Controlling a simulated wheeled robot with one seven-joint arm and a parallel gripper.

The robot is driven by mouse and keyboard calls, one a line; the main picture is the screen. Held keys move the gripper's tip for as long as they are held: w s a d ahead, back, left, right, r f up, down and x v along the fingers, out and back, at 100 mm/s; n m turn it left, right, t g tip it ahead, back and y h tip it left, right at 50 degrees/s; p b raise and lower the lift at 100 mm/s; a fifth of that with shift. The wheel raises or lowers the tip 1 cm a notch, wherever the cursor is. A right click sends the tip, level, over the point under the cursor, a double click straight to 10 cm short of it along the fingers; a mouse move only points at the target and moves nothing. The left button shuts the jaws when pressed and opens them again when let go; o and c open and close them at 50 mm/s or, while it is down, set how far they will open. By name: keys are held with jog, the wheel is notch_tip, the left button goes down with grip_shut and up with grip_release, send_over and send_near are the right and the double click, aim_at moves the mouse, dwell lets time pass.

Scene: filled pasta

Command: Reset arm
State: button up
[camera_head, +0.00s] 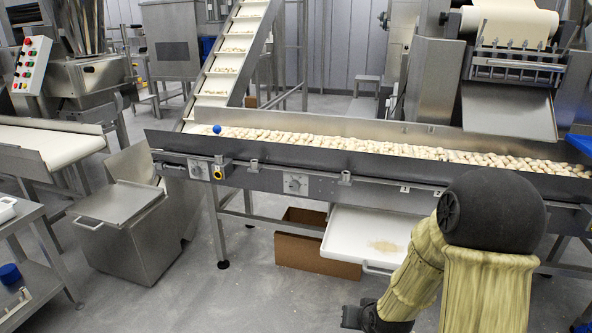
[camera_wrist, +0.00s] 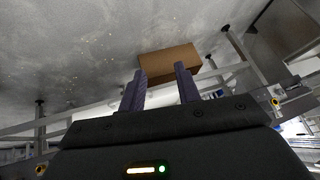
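My arm, in a tan sleeve with a dark rounded joint, shows at the lower right of the head view. My gripper (camera_wrist: 160,80) shows in the wrist view with its two dark fingers apart and nothing between them. In the head view only a dark part of the arm's end shows low in the picture, and the fingers cannot be made out there. The wrist view looks toward the grey floor, and a brown box (camera_wrist: 168,63) lies beyond the fingertips. The same brown box (camera_head: 300,253) stands under the conveyor in the head view.
A long conveyor (camera_head: 330,128) full of pasta crosses the head view, with a blue ball (camera_head: 217,129) at its left end. A white tray (camera_head: 350,238) sits below it. A steel bin (camera_head: 150,225) and a side table (camera_head: 40,285) stand left. Floor between is clear.

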jog(key=s+r+n+g+h+p, duration=0.1)
jog(key=s+r+g+p, duration=0.35)
jog(key=s+r, duration=0.9)
jog(key=w+p+v, duration=0.3)
jog(key=p+v, duration=1.5)
jog(key=w+a+r+p+v, duration=0.1)
jog(key=w+p+v, duration=0.3)
jog(key=p+v, duration=1.4)
jog(key=shift+w+r+p, duration=0.55)
jog(key=shift+r+p, duration=0.05)
jog(key=shift+p, duration=0.15)
jog(key=shift+d, duration=0.1)
